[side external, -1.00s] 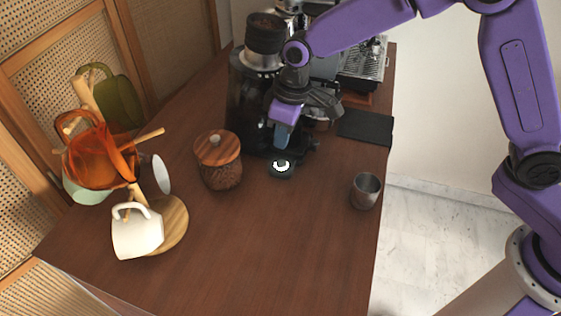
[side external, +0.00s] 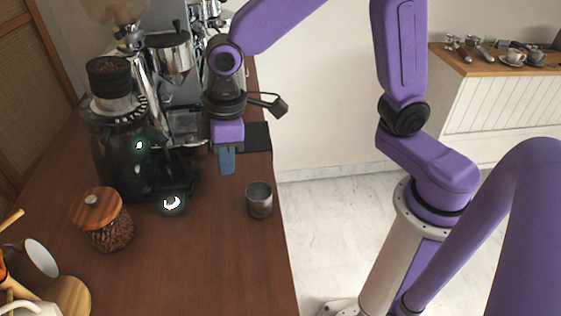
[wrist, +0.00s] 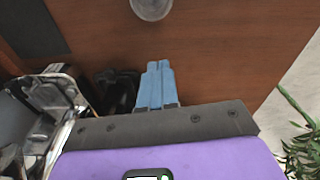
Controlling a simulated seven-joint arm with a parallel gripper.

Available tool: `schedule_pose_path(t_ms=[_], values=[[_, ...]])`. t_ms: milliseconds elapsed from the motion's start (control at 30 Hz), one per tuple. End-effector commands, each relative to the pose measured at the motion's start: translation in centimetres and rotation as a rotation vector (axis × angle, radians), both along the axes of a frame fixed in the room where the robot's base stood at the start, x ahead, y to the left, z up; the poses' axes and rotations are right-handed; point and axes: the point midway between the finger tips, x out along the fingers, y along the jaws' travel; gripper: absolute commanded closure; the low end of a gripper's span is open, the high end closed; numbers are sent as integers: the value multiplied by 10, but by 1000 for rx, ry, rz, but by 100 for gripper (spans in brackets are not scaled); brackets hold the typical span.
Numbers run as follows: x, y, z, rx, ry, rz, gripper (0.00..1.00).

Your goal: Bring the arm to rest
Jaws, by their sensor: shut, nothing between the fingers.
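My gripper (side external: 227,172) hangs pointing down over the wooden counter, to the right of the black grinder (side external: 120,150) in the side view. Its blue fingers are together with nothing between them. They show closed in the wrist view (wrist: 157,66) too, above bare brown wood. A small metal cup (side external: 259,200) stands on the counter in front of the gripper, apart from it. The cup shows partly at the top edge of the wrist view (wrist: 152,8).
A wood-lidded jar (side external: 103,220) and a small dark disc with a bright light (side external: 171,204) are on the counter. A black mat (side external: 256,137) lies behind the gripper. The espresso machine (side external: 185,120) stands at the back.

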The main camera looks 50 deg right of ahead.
Motion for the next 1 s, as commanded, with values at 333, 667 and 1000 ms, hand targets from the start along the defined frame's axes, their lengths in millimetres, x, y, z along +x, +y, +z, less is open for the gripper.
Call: schedule_pose_path(t_ms=[333, 667, 1000], values=[[-114, -96, 16, -33, 22, 112, 100], [-179, -159, 10, -59, 36, 183, 100], [-184, -164, 9, -62, 38, 190, 100]])
